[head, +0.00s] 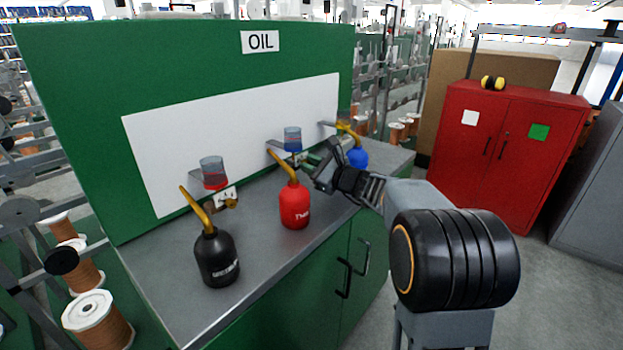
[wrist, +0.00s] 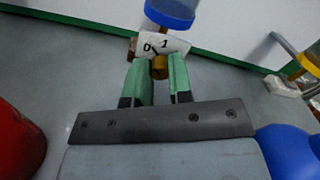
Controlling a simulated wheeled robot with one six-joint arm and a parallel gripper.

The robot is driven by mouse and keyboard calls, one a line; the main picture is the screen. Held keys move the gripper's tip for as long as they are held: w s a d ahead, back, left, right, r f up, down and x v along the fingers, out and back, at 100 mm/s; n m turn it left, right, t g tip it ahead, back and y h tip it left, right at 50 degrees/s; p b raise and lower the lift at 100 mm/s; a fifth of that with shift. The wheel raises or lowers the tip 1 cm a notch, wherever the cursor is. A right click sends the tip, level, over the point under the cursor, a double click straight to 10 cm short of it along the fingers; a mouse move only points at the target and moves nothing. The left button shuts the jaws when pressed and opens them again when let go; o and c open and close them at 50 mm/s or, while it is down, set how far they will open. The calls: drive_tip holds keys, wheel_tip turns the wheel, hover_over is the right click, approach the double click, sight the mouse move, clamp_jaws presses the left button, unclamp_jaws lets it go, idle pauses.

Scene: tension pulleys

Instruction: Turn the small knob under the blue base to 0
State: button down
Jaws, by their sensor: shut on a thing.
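The small brass knob (wrist: 160,67) sits under the blue base (wrist: 169,17) of a clear cup, in front of a white plate (wrist: 176,44) marked 0 and 1. My gripper (wrist: 157,75) has its green fingers on either side of the knob, shut on it. A dark mark shows by the knob between the numbers, but I cannot tell exactly where it points. In the head view the middle cup with the blue base (head: 293,143) is on the white panel, and my gripper (head: 312,163) is just right of it, hiding the knob.
A red oil can (head: 294,206) stands left of my gripper and a blue one (head: 357,158) right of it. A black can (head: 216,258) stands farther left, near a red-based cup (head: 213,175). The grey bench top (head: 180,300) is clear in front.

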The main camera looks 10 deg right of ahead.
drive_tip(key=shift+f+n+b, duration=0.1)
drive_tip(key=shift+n+b, duration=1.3)
drive_tip(key=shift+b, duration=0.25)
drive_tip(key=c, duration=1)
unclamp_jaws()
drive_tip(key=shift+s, duration=0.1)
drive_tip(key=p+v, duration=0.2)
drive_tip(key=v, duration=1.1)
drive_tip(key=shift+s+d, duration=0.2)
drive_tip(key=shift+s, duration=0.05)
